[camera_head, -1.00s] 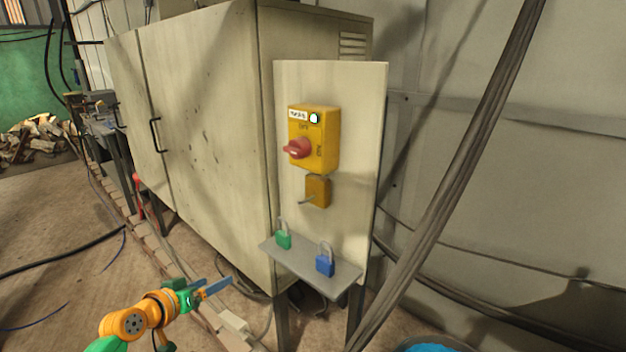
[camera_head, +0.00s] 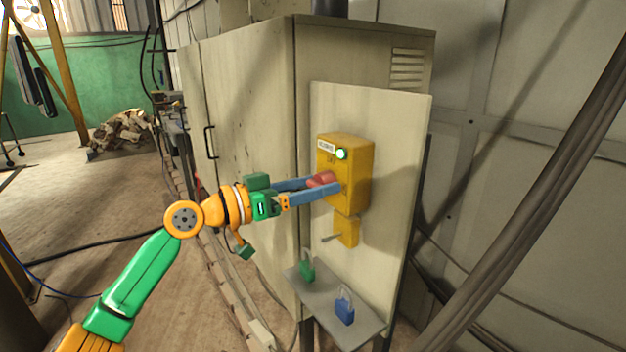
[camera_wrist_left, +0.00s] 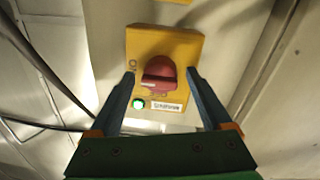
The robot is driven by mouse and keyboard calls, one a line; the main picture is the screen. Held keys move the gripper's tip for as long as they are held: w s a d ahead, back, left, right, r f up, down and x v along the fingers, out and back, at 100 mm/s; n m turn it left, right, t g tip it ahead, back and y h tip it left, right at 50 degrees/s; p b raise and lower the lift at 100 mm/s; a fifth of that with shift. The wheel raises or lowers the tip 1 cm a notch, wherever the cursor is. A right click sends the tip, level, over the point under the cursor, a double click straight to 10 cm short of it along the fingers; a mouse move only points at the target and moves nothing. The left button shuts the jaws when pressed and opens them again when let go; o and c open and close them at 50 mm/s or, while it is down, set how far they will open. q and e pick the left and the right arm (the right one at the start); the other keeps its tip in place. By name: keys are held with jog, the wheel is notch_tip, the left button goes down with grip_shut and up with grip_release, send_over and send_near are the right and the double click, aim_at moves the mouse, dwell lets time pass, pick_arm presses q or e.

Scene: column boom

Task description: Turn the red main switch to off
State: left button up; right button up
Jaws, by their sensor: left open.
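The red main switch (camera_head: 322,180) is a knob on a yellow box (camera_head: 355,175) on a pale upright panel. In the left wrist view the red knob (camera_wrist_left: 159,73) sits between the two blue fingers, with a gap on each side. A lit green lamp (camera_head: 342,154) and a white label are on the box. My left gripper (camera_head: 318,190) is open, its fingers around the knob at the box front. It also shows in the left wrist view (camera_wrist_left: 160,75). The fingers partly hide the knob in the head view. My right gripper is not in view.
Below the box is a small yellow hasp box (camera_head: 346,231) with a lever. A grey shelf (camera_head: 325,317) holds a green padlock (camera_head: 307,268) and a blue padlock (camera_head: 344,308). A large cabinet (camera_head: 245,120) stands behind; a thick dark cable (camera_head: 520,210) hangs at right.

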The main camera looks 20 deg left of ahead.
pick_arm(q)
jog(key=shift+s+a, duration=0.1)
jog(key=shift+a, duration=0.05)
jog(key=c, duration=0.3)
jog(key=shift+s, duration=0.1)
grip_shut()
